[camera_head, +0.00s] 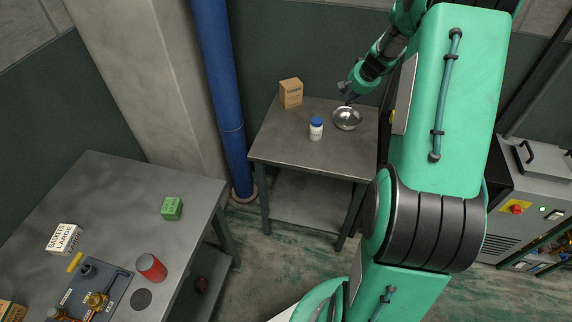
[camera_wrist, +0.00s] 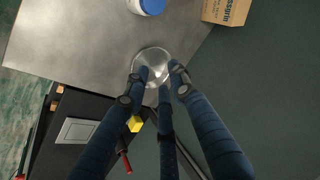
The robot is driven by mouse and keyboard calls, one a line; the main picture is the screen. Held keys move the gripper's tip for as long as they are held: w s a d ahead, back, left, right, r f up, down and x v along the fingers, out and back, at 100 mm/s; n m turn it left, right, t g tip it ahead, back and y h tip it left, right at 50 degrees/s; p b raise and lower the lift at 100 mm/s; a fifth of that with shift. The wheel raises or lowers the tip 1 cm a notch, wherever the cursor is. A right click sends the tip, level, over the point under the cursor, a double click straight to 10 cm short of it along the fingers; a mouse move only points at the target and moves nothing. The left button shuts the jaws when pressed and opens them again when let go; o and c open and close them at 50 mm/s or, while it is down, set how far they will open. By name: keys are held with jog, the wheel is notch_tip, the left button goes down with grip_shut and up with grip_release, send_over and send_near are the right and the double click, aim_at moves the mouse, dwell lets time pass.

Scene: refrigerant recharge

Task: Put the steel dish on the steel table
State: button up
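The steel dish (camera_head: 347,119) is a shallow, shiny round bowl at the back right of a grey metal table (camera_head: 290,150). My gripper (camera_head: 348,99) is at the dish's far rim, pointing down. In the wrist view, the dish (camera_wrist: 153,58) lies at the tips of my dark fingers (camera_wrist: 160,78). The fingers are apart, with two tips over the dish's near part and one by its near rim. I cannot tell whether they grip the rim. The dish looks level and at the tabletop; any small gap beneath it is hidden.
A white jar with a blue lid (camera_head: 316,128) stands left of the dish, and a cardboard box (camera_head: 291,93) behind it. A second grey metal table (camera_head: 130,200) at the left holds a green box (camera_head: 172,208), a red can (camera_head: 151,267) and other items, with bare space in its middle.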

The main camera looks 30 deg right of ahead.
jog(key=s+a+r+n+y, duration=0.1)
jog(key=s+a+r+n, duration=0.15)
jog(key=a+r, duration=0.55)
jog(key=s+a+r+n, duration=0.1)
jog(key=s+a+r, duration=0.25)
jog(key=a, duration=0.95)
jog(key=s+a+r+n+y, duration=0.1)
jog(key=s+a+r+n, duration=0.1)
jog(key=a+r, duration=0.65)
jog(key=s+a+r+n, duration=0.1)
jog(key=s+a+n, duration=0.1)
jog(key=s+a, duration=0.7)
jog(key=s+a+r+n, duration=0.1)
jog(key=s+a+n, duration=0.2)
jog(key=s+a, duration=0.7)
jog(key=s, duration=0.6)
jog(key=shift+s+h, duration=0.3)
jog(key=shift+s, duration=0.1)
